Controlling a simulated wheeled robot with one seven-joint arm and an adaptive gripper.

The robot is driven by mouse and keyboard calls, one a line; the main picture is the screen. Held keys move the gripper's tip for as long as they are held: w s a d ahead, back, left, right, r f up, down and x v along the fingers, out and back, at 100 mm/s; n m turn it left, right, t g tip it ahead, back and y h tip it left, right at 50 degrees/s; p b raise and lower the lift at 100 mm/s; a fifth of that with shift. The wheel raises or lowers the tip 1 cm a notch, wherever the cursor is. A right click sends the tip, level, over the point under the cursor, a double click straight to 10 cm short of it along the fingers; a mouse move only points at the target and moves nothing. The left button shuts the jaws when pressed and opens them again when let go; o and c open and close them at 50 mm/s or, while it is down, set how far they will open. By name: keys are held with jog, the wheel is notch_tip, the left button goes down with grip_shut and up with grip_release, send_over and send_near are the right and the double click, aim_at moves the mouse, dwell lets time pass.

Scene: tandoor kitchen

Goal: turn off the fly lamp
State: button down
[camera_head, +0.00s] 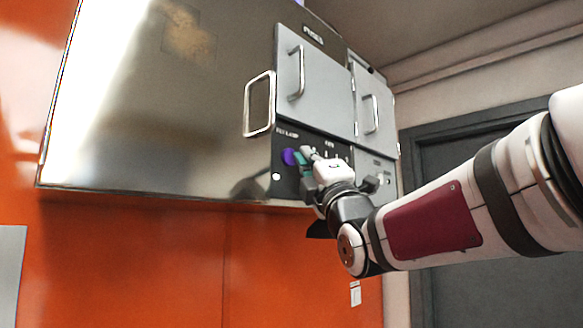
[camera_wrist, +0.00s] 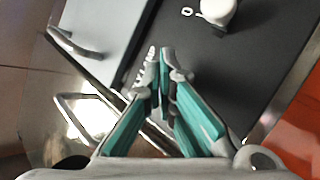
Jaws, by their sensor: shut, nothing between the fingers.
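The fly lamp control sits on a black panel (camera_head: 284,184) low on the steel cabinet, under lettering that seems to read "FLY LAMP". A purple round spot (camera_head: 289,157) shows on this panel, with a small white round part (camera_head: 276,176) below it. My gripper (camera_head: 303,154) is in front of the panel, just right of the purple spot, and hides part of it. In the wrist view my gripper (camera_wrist: 163,55) is shut and empty, its fingertips close to white lettering. A white knob (camera_wrist: 218,12) with a "0" mark beside it stands apart from the fingertips; contact with the panel cannot be told.
Grey doors (camera_head: 318,85) with metal handles are above the panel, and a looped handle (camera_head: 259,104) sticks out to their left. More small switches (camera_head: 338,158) are right of my gripper. An orange wall (camera_head: 150,260) lies below. A dark door (camera_head: 480,240) is behind my arm.

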jog(key=shift+w+a, duration=0.1)
dwell(0.3)
jog(key=shift+w+a+b, duration=0.2)
jog(key=shift+w+b, duration=0.05)
jog(key=shift+b, duration=0.25)
jog(key=shift+s, duration=0.1)
jog(key=shift+s+d+b, duration=0.2)
jog(key=shift+d+b, duration=0.05)
jog(key=shift+b, duration=0.1)
jog(key=shift+s+d, duration=0.1)
jog(key=shift+s+d+b, duration=0.95)
jog(key=shift+s+d, duration=1.1)
